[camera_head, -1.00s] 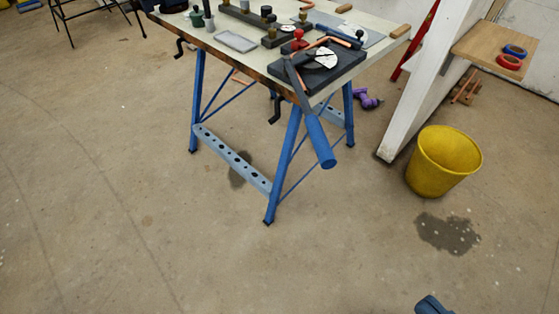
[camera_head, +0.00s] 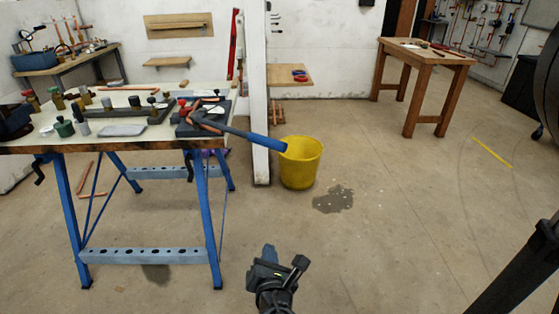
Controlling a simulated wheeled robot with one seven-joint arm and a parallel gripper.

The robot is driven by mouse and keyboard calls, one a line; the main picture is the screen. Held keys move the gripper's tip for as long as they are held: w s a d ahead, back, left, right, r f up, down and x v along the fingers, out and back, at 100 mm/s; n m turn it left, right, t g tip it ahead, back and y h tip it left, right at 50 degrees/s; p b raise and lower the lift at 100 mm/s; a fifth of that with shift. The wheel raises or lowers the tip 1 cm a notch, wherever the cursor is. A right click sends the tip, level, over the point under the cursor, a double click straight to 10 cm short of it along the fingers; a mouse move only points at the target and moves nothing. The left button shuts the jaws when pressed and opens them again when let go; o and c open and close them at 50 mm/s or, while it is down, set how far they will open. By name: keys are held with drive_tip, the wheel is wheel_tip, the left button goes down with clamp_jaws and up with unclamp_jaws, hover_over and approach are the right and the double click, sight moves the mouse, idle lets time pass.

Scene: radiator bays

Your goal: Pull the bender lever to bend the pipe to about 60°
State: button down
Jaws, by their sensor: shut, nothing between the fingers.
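The pipe bender (camera_head: 212,112) sits on the right end of the blue-legged workbench at the left. It is a dark block with a pale round dial and a red knob. Its lever (camera_head: 262,140) has a blue handle that sticks out past the bench's right edge. A copper pipe (camera_head: 207,127) shows at the bender, small and partly hidden, so its bend angle cannot be read. My gripper (camera_head: 269,253) is at the bottom centre, in front of and below the lever handle. It is shut, empty and apart from the lever.
The workbench top (camera_head: 50,134) holds clamps, bottles and a grey tray (camera_head: 122,130). A wooden table (camera_head: 425,62) stands at the back right. Open floor lies at centre and right.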

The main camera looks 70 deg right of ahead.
sight(284, 152)
drive_tip(key=w+d+r+g+h, duration=0.2)
drive_tip(key=d+r+g+h, duration=0.1)
drive_tip(key=r, duration=0.3)
drive_tip(key=w+d+r+g+h, duration=0.3)
drive_tip(key=r+g+h, duration=0.1)
drive_tip(key=r, duration=0.1)
drive_tip(key=p+x, duration=0.1)
drive_tip(key=x, duration=1.2)
drive_tip(key=shift+s+d+p, duration=0.15)
drive_tip(key=shift+d+p, duration=0.15)
drive_tip(key=shift+p, duration=0.1)
drive_tip(key=s+d, duration=0.3)
drive_tip(key=d, duration=0.3)
